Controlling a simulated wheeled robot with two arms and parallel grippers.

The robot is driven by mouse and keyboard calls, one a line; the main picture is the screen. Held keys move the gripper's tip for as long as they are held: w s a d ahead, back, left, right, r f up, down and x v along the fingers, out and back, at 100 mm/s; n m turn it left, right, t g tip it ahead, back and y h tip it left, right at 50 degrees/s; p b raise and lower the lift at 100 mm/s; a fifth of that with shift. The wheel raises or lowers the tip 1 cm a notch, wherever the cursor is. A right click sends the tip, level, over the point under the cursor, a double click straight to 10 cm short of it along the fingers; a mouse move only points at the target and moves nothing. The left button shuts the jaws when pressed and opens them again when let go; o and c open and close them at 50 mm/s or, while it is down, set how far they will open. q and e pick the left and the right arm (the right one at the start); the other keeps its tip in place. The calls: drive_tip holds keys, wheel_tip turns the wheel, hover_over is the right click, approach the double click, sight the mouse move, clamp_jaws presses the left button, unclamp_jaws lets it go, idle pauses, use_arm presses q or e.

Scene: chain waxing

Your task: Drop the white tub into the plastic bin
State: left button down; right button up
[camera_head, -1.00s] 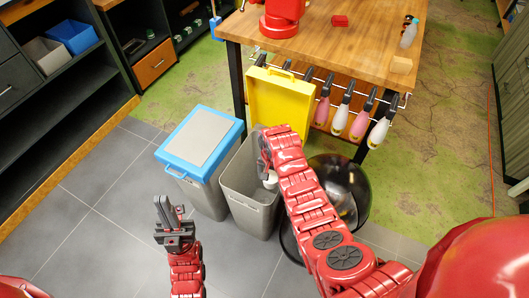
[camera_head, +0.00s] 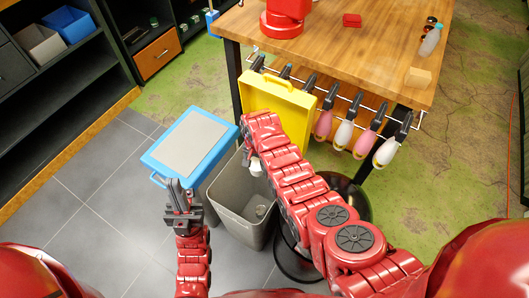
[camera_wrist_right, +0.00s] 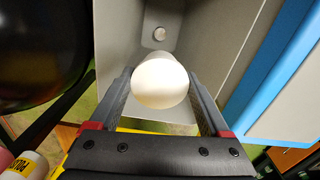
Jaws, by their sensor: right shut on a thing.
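The white tub (camera_head: 256,167) is held by my right gripper (camera_head: 250,158), over the open top of the grey plastic bin (camera_head: 232,198). In the right wrist view the tub (camera_wrist_right: 160,83) sits between the two fingers of the right gripper (camera_wrist_right: 163,100), with the bin's inner wall (camera_wrist_right: 205,40) behind it. The right gripper is mostly hidden by its own arm in the head view. My left gripper (camera_head: 178,196) points up, left of the grey bin and apart from it; its finger gap is unclear.
A bin with a blue-rimmed lid (camera_head: 192,148) stands left of the grey bin. A black round bin (camera_head: 345,195) is to its right. A yellow case (camera_head: 278,105) and a wooden table (camera_head: 340,50) with hanging bottles stand behind.

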sight(257, 170)
drive_tip(key=shift+w+d+f, duration=0.15)
drive_tip(key=shift+w+f, duration=0.05)
drive_tip(key=shift+w, duration=0.05)
drive_tip(key=shift+f+b, duration=0.2)
drive_tip(key=shift+b, duration=0.1)
drive_tip(key=shift+f+b, duration=0.35)
wheel_tip(257, 170, down, 4)
drive_tip(key=b, duration=0.3)
drive_tip(key=shift+s+f+b, duration=0.1)
drive_tip(key=shift+f+b, duration=0.1)
drive_tip(key=shift+b, duration=0.15)
drive_tip(key=o, duration=1.2)
drive_tip(key=shift+c, duration=0.2)
drive_tip(key=shift+r, duration=0.2)
